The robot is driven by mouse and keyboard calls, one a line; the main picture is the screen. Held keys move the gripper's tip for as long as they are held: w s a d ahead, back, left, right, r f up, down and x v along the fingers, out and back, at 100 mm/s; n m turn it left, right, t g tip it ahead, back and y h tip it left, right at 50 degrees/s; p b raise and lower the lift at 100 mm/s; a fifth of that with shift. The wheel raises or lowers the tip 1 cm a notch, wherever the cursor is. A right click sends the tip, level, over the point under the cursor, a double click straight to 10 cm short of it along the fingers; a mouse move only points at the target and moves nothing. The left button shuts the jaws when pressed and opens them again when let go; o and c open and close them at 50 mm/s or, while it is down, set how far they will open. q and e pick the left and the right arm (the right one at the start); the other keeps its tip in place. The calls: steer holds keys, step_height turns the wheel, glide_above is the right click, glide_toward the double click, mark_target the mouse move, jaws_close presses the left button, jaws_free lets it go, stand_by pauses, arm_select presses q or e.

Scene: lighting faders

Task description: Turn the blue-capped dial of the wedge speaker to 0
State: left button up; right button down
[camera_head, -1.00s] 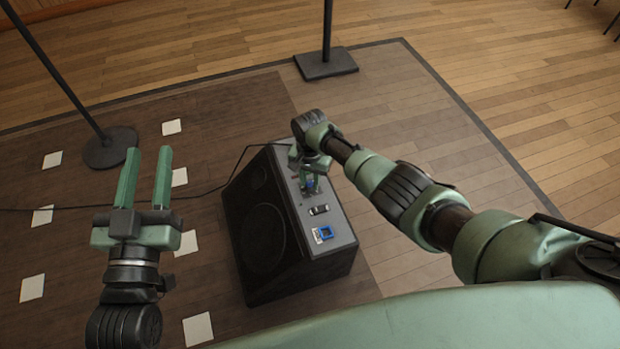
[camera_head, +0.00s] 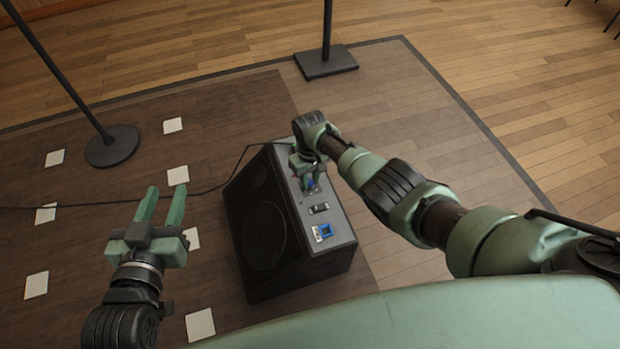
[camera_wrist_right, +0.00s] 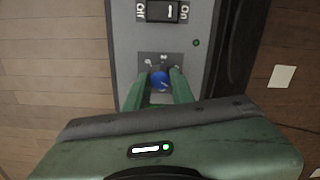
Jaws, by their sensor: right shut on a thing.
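The wedge speaker (camera_head: 265,236) stands on the dark floor, its grey control panel (camera_head: 340,228) facing up. The blue-capped dial (camera_wrist_right: 159,79) sits on the panel between the fingers of my right gripper (camera_wrist_right: 160,84), which is shut on it. In the head view the right gripper (camera_head: 310,185) reaches down onto the panel and mostly hides the dial. The dial's scale marks are too small to read. My left gripper (camera_head: 161,205) is open and empty, in the air left of the speaker.
A black rocker switch (camera_wrist_right: 163,11) marked on and off and a blue-framed socket (camera_head: 325,231) share the panel. A black cable (camera_head: 215,188) runs left from the speaker. Two stand bases (camera_head: 112,147) (camera_head: 326,62) and several white paper squares (camera_head: 200,325) are on the floor.

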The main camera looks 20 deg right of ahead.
steer(key=n, duration=0.3)
steer(key=shift+s+n, duration=0.1)
steer(key=shift+n, duration=0.3)
steer(key=n, duration=1.9)
steer(key=shift+b, duration=0.4)
steer(key=shift+n, duration=1.8)
steer(key=n+b, duration=0.1)
steer(key=n, duration=0.2)
steer(key=shift+n, duration=0.3)
arm_select(q)
step_height(320, 180, up, 12)
steer(key=d+t+h, duration=0.1)
steer(key=t+h, duration=0.1)
steer(key=t, duration=0.5)
steer(key=shift+s+d+h+b, duration=0.2)
steer(key=shift+d+h+b, duration=0.1)
steer(key=shift+b, duration=0.15)
arm_select(e)
steer(key=shift+n, duration=1.9)
